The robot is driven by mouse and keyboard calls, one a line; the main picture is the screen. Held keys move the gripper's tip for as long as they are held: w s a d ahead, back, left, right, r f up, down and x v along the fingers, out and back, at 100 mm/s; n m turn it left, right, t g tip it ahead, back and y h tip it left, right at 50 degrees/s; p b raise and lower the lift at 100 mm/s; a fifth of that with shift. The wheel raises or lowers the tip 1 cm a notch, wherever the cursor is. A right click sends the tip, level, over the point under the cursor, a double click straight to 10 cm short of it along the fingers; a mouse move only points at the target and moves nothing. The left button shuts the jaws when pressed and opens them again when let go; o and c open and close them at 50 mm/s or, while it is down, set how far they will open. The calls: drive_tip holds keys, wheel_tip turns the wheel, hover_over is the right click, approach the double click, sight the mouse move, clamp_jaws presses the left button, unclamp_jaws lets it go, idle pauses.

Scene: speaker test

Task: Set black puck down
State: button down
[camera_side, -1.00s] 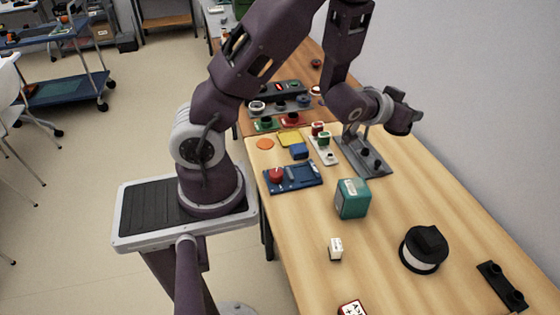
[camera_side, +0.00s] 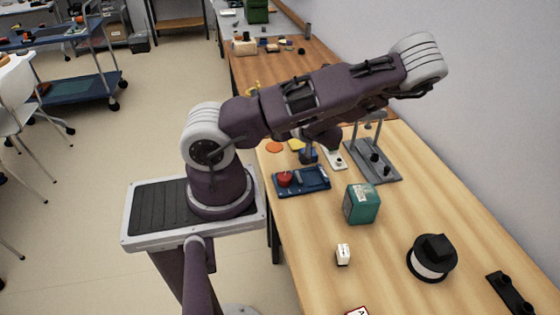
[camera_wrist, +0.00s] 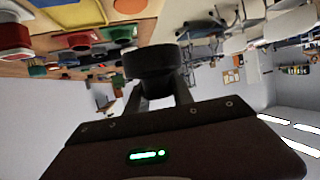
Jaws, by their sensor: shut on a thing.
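The black puck (camera_wrist: 152,60) is a dark, short round piece. In the wrist view it sits at the tips of my gripper (camera_wrist: 158,88), whose two dark fingers are shut on it. The puck appears clear of any surface, with open room behind it. In the side view my arm bends over the table, and its links hide most of the gripper; I cannot make out the puck there.
Bare wood lies between the teal box and round device.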

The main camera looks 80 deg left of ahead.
wheel_tip(320, 180, down, 10)
drive_tip(key=shift+r, duration=0.2)
drive_tip(key=shift+f, duration=0.15)
drive_tip(key=shift+f, duration=0.35)
drive_tip(key=shift+f, duration=0.1)
drive_tip(key=c, duration=1.1)
unclamp_jaws()
drive_tip(key=shift+r, duration=0.45)
drive_tip(key=v, duration=1.2)
drive_tip(key=shift+r, duration=0.25)
